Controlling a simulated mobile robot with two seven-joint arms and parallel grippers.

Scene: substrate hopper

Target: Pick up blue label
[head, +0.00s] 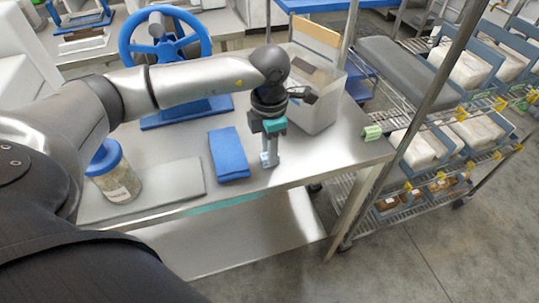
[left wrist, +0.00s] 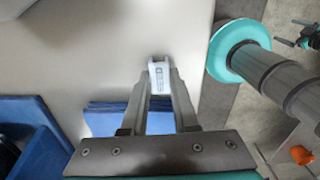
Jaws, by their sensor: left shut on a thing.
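The label (left wrist: 160,77), a small pale blue-white piece with dark print, sits between the fingertips of my left gripper (left wrist: 159,82) in the left wrist view. In the head view my left gripper (head: 269,150) points down over the front part of the steel table, shut on the pale label (head: 268,160) at its tips. I cannot tell whether the label still touches the table. The fingers hide part of it.
A blue folded pad (head: 229,154) lies just left of the gripper on the steel table (head: 300,163). A blue-lidded jar (head: 114,174), a grey plate (head: 155,183), a blue handwheel (head: 165,38) and a pale bin (head: 318,110) also stand there. A green block (head: 372,133) sits at the right corner.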

